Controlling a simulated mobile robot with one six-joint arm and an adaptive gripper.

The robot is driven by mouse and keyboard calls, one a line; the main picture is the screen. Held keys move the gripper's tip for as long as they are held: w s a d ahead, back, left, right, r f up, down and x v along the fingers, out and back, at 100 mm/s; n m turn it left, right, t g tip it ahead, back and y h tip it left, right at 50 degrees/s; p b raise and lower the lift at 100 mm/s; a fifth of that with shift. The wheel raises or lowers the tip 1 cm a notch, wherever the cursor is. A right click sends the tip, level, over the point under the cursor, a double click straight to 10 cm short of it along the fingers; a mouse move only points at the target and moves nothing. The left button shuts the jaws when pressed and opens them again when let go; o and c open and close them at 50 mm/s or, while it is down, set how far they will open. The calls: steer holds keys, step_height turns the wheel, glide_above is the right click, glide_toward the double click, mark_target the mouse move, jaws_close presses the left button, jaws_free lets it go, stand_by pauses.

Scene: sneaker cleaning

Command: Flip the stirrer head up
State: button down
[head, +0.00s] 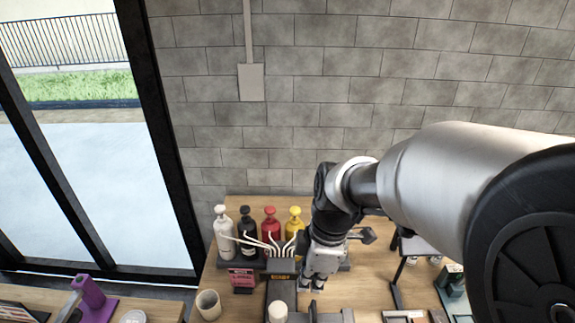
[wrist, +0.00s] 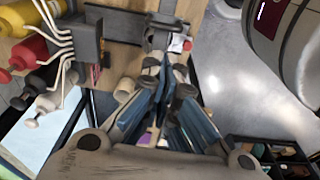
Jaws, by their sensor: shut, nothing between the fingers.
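My gripper (head: 314,283) is shut and empty, pointing down over the wooden table, just right of the dispenser's nozzles. In the wrist view its blue-grey fingers (wrist: 172,68) come together at the tips. A grey device (head: 282,293), which looks like the stirrer, stands just left of and below my gripper in the head view. A pale round knob (head: 277,312) shows at its near end. A grey part (wrist: 160,36) lies just beyond my fingertips in the wrist view. I cannot tell whether the fingers touch it. The stirrer head's tilt is unclear, and my arm and fingers hide part of this area.
A dispenser with white (head: 222,232), black (head: 247,232), red (head: 270,226) and yellow (head: 294,222) bottles stands behind, its bent nozzles close to my gripper. A pink box (head: 241,278) and a beige cup (head: 208,304) are left. A dark rack (head: 412,248) stands right.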

steer(key=shift+w+a+f, duration=0.1)
steer(key=shift+a+f, duration=0.05)
steer(key=b, duration=0.3)
glide_above(300, 317)
step_height(300, 317, down, 10)
steer(key=shift+r, duration=0.1)
stand_by(0.6)
